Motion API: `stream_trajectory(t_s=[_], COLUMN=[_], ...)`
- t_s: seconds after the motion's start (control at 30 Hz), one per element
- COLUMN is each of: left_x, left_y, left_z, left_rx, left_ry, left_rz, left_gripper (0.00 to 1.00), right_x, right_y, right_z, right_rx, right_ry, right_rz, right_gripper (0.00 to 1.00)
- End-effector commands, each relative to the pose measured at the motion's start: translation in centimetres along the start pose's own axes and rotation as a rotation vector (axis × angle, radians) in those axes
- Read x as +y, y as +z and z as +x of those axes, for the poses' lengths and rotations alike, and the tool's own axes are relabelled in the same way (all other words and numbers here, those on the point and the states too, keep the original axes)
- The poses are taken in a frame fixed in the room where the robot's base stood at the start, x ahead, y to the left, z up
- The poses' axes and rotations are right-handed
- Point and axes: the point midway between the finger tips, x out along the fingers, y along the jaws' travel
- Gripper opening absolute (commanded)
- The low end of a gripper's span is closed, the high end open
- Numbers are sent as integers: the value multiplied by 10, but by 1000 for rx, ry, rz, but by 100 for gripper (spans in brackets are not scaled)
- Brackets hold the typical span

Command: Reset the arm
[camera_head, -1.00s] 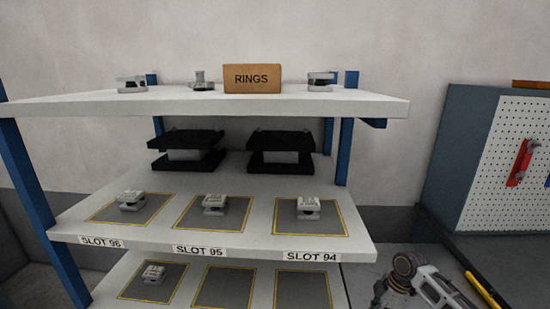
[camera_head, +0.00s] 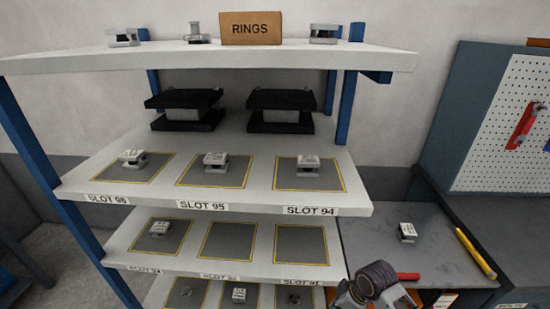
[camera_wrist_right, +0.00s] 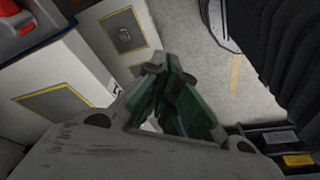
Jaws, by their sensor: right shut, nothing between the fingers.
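My right arm (camera_head: 372,287) shows at the bottom of the head view, low in front of the grey workbench beside the shelf. Its fingertips cannot be made out there. In the right wrist view my right gripper (camera_wrist_right: 158,72) has its green-lined fingers brought together at the tips, with nothing held. It hangs clear of the shelf edges. My left gripper is not in view.
A white shelf rack (camera_head: 200,61) holds small metal parts on slot mats, black-plated blocks and a RINGS box (camera_head: 251,28). The workbench (camera_head: 375,225) carries a small metal part (camera_head: 407,232), a yellow stick (camera_head: 475,253) and a red-handled tool (camera_head: 408,276).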

Motion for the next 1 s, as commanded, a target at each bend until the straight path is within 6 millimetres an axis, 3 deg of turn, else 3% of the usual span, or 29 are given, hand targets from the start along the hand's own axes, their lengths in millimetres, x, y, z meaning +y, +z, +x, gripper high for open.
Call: stream_trajectory(t_s=[0.1,0.4,1.0], left_x=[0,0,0], left_y=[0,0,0], left_z=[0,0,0], left_rx=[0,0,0], left_ry=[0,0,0], left_rz=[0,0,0], left_gripper=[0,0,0], right_x=[-17,-42,-58], right_y=[4,21,57], right_z=[-5,-28,-66], right_rx=[12,32,44], right_ry=[22,99,214], right_rz=[80,313,622], right_gripper=[0,0,0])
